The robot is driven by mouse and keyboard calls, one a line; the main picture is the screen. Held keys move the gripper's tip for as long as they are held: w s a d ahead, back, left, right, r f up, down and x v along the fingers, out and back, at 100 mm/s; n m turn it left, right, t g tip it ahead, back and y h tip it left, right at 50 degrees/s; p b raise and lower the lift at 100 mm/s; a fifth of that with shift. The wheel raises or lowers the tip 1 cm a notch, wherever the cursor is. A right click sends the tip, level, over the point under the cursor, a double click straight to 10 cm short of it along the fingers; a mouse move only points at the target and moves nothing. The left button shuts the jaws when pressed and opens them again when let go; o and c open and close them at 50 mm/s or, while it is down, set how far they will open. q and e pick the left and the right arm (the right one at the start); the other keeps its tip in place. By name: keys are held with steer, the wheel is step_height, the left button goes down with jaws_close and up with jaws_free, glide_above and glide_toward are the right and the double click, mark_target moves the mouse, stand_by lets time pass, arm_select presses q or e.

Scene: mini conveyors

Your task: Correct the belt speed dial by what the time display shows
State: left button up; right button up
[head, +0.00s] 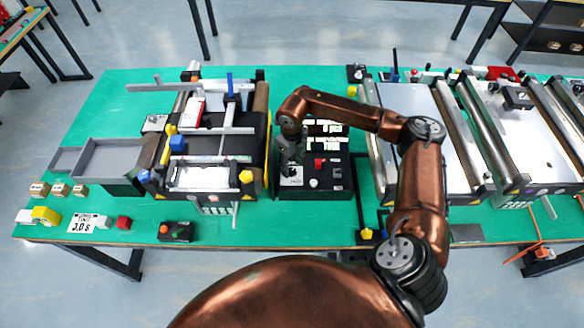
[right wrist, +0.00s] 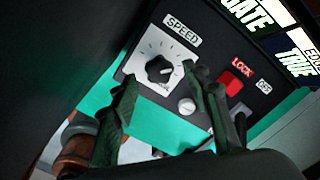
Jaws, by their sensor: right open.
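The speed dial (right wrist: 159,69) is a black knob on a white scale plate under a SPEED label, on the black control box (head: 318,192). In the right wrist view my right gripper (right wrist: 165,95) is open, its two dark fingers on either side below the knob, apart from it as far as I can tell. In the head view the right gripper (head: 290,165) hangs over the left part of the box and hides the dial. My left gripper is not in view.
The box also carries a red LOCK button (right wrist: 231,83) and a small white knob (right wrist: 187,106). A mini conveyor (head: 215,145) stands left of the box, with a grey tray (head: 110,158) beyond it. Larger conveyors (head: 425,115) stand to the right.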

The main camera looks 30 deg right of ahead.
mark_target(292, 171)
step_height(292, 171, up, 10)
stand_by(0.3)
stand_by(0.5)
